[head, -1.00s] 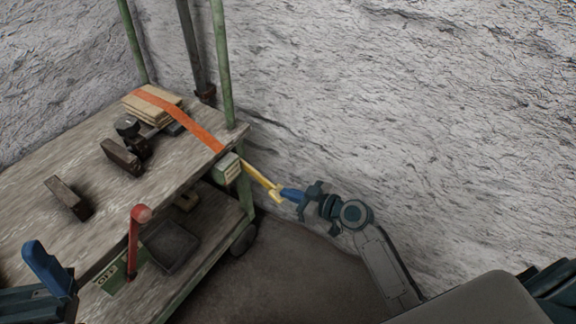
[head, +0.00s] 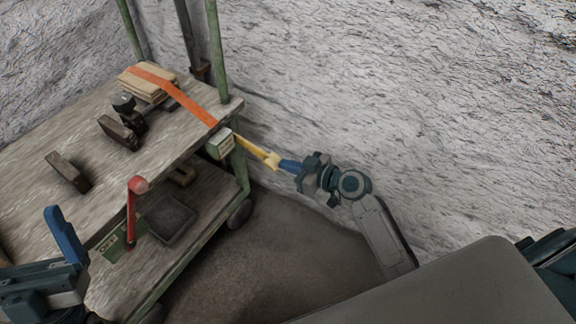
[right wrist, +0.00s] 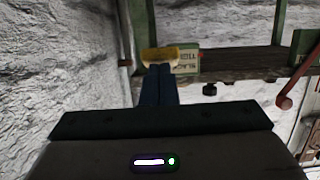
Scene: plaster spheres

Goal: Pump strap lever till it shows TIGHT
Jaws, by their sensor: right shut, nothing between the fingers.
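The orange strap (head: 178,89) runs over a stack of boards (head: 150,82) to the cart's corner. There the yellow lever (head: 250,147) sticks out to the right, sloping down, beside a small pale box (head: 221,144) with lettering. In the right wrist view the lettered plate (right wrist: 186,62) seems to read SLACK, upside down. My right gripper (head: 283,163) is shut, its blue fingertips against or just under the lever's outer end (right wrist: 160,54), with nothing between them. My left gripper (head: 63,230) is at the lower left, away from the lever; its finger gap is not clear.
The wooden cart top (head: 95,140) holds dark blocks (head: 68,172). A red-handled lever (head: 133,205) stands at the cart's front edge, near my left gripper. A dark tray (head: 170,218) lies on the lower shelf. The rough wall is close behind the lever; floor right of the cart is clear.

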